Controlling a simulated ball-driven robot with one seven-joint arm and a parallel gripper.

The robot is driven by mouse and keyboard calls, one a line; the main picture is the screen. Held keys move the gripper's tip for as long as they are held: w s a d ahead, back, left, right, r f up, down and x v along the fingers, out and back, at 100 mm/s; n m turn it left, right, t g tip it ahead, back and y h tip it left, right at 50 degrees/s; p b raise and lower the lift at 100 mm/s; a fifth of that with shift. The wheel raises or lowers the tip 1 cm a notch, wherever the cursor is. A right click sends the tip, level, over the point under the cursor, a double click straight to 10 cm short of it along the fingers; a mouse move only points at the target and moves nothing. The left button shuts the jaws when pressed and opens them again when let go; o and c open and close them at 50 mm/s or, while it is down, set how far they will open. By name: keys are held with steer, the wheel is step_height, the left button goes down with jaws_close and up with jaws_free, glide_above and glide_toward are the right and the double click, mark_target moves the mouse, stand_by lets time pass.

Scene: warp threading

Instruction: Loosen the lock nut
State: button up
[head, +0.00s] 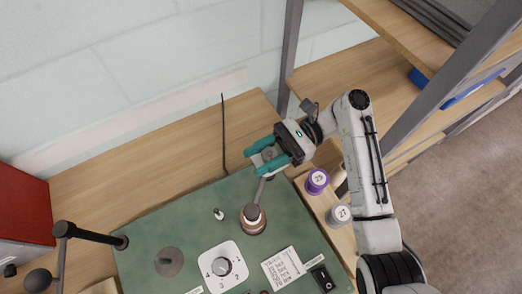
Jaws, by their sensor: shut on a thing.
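My gripper (257,160) has two teal fingers and reaches in from the right, above the far edge of the green panel (200,210). It is shut on a grey piece (268,155) between the fingers, partly hidden by them. A thin grey bar (261,188) runs from below the fingers down to a brown round fitting (252,217) with a pale top, standing on the panel. I cannot tell whether the grey piece and the bar are one part. Which part is the lock nut is not clear from this view.
The panel carries a white numbered dial (222,266), a small white-topped peg (218,214), a grey disc (168,262), a printed card (283,268) and a black switch (323,279). Purple (317,181) and grey (338,215) spools stand right. A black arm (90,236) crosses the left side.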

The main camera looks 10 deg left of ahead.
steer(key=n+g+h, duration=0.1)
steer(key=n+g+h+b, duration=0.2)
steer(key=shift+s+d+f+g, duration=0.1)
steer(key=shift+d+f+g, duration=0.1)
steer(key=shift+d+g, duration=0.1)
steer(key=n+g+h+b, duration=0.1)
steer(key=n+h+b, duration=0.1)
steer(key=shift+s+g+h, duration=0.15)
steer(key=shift+g+h, duration=0.15)
steer(key=shift+h, duration=0.1)
steer(key=shift+n+h+b, duration=0.3)
steer(key=shift+h+b, duration=0.1)
steer(key=shift+b, duration=0.15)
steer(key=shift+d+r+g+h, duration=0.1)
steer(key=shift+r+g+h, duration=0.05)
steer(key=shift+g+h, duration=0.2)
steer(key=o, duration=1)
steer(key=shift+c, duration=0.2)
